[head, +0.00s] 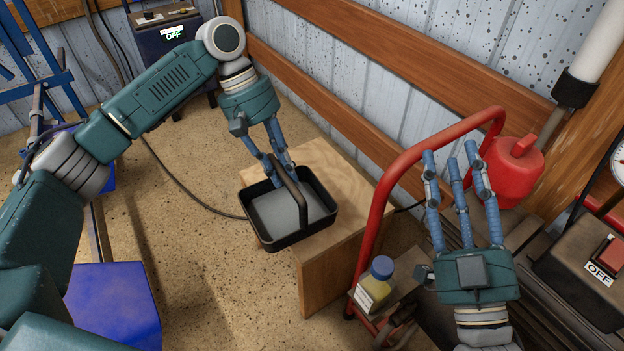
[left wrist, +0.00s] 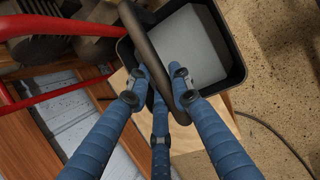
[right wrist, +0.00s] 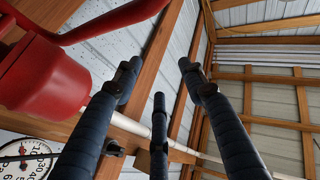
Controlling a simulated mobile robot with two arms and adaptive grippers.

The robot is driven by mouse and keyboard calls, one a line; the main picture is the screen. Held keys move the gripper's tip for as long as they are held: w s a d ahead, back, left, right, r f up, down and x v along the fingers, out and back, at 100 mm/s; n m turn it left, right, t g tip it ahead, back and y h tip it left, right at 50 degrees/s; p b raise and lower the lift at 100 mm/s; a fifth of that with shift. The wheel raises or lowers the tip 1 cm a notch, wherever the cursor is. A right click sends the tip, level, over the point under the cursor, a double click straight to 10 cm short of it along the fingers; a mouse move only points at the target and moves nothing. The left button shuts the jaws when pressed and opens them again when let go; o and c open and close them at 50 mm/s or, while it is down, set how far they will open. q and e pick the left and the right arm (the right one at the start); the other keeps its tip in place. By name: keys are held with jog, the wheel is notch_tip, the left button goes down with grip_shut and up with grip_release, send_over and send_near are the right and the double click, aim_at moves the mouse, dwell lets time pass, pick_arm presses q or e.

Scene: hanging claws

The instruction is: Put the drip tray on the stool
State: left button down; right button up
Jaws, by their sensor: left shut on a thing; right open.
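The drip tray (head: 265,236) is a black rectangular tray with a grey inside and a tall arched handle; it also shows in the left wrist view (left wrist: 238,70). My left gripper (head: 284,176) is shut on the tray's handle, its fingers around the bar, also in the left wrist view (left wrist: 165,88). The wooden stool (head: 345,188) is under and behind the tray in the head view; the tray covers part of its top and overhangs its left side. I cannot tell whether the tray touches the stool. My right gripper (head: 458,165) is open and empty, fingers pointing up.
A red tubular frame (head: 377,215) stands just right of the stool, with a red canister (head: 513,170) behind. A bottle with a blue cap (head: 376,280) is near the stool's front right. A cable crosses the floor at left. Blue items (head: 115,300) lie lower left.

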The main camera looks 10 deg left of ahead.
notch_tip(320, 180, down, 15)
jog(key=s+d+g+h+p, duration=0.25)
jog(key=g+p, duration=0.35)
jog(key=g, duration=0.3)
jog(key=s+d+f+g+h+p, duration=0.2)
jog(key=s+d+f+g+p, duration=0.15)
jog(key=s+f, duration=0.3)
jog(key=s+d+f+g+h+p, duration=0.1)
jog(key=s+d+f+g+p, duration=0.1)
jog(key=s+f+g, duration=0.45)
pick_arm(q)
jog(key=w+a+r+n+t+y, duration=0.1)
jog(key=w+r+n+t, duration=0.5)
jog(key=w+r+n, duration=0.7)
pick_arm(e)
notch_tip(320, 180, down, 11)
jog(key=s, duration=0.2)
pick_arm(q)
notch_tip(320, 180, down, 22)
jog(key=n+b, duration=0.1)
jog(key=b, duration=0.5)
jog(key=shift+s, duration=0.4)
pick_arm(e)
notch_tip(320, 180, up, 10)
jog(key=s+t, duration=0.1)
jog(key=shift+d+m, duration=0.25)
jog(key=shift+m, duration=0.15)
pick_arm(q)
jog(key=shift+r, duration=0.1)
